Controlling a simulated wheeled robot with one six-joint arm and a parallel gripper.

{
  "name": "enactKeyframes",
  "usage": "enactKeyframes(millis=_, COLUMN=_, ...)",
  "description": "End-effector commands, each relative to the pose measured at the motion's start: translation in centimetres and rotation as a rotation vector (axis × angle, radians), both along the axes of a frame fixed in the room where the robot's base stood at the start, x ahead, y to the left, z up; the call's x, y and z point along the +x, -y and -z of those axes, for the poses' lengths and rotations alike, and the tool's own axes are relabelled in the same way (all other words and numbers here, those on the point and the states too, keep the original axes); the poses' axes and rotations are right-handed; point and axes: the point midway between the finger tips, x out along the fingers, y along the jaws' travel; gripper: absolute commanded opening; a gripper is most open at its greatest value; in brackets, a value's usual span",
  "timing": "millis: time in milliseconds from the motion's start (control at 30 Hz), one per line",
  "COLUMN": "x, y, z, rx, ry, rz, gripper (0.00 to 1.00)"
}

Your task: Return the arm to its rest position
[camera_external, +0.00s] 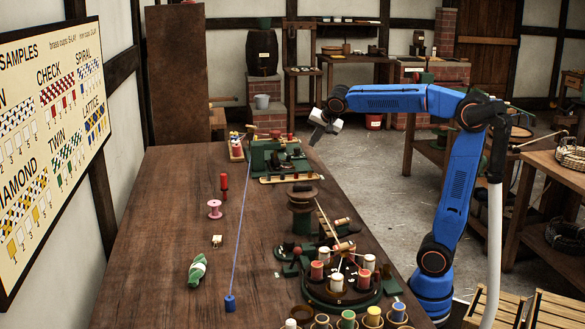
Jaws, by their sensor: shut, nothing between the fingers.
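My blue arm (458,190) rises from its base at the right side of the long wooden bench and bends at a high elbow. Its upper link reaches left over the bench's right edge. My gripper (313,139) hangs at the end of the arm, tilted down and to the left, above the far right part of the bench. It is small in this view; its fingers look closed with nothing held. It is apart from the green machine (268,155) on the bench to its left.
A braiding machine with several coloured spools (338,285) stands at the near right of the bench (150,255). A blue cord (239,225) runs to a blue weight (230,303). A sample board (50,130) hangs on the wall.

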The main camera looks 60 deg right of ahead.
Motion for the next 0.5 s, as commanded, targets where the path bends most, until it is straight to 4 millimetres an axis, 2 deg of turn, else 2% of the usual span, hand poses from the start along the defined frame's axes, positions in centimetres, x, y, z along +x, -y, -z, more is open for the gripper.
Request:
enactKeyframes(millis=167, x=-0.1, y=0.0, z=0.0, rx=-0.001, ry=-0.001, rz=-0.003, gripper=0.0)
enactKeyframes(millis=267, x=-1.2, y=0.2, z=0.3, rx=-0.012, ry=-0.013, rz=-0.027, gripper=0.0)
enactKeyframes(millis=367, x=-3.8, y=0.7, z=1.0, rx=-0.041, ry=-0.041, rz=-0.087, gripper=0.0)
enactKeyframes(millis=500, x=-9.1, y=1.2, z=2.9, rx=-0.097, ry=-0.099, rz=-0.222, gripper=0.0)
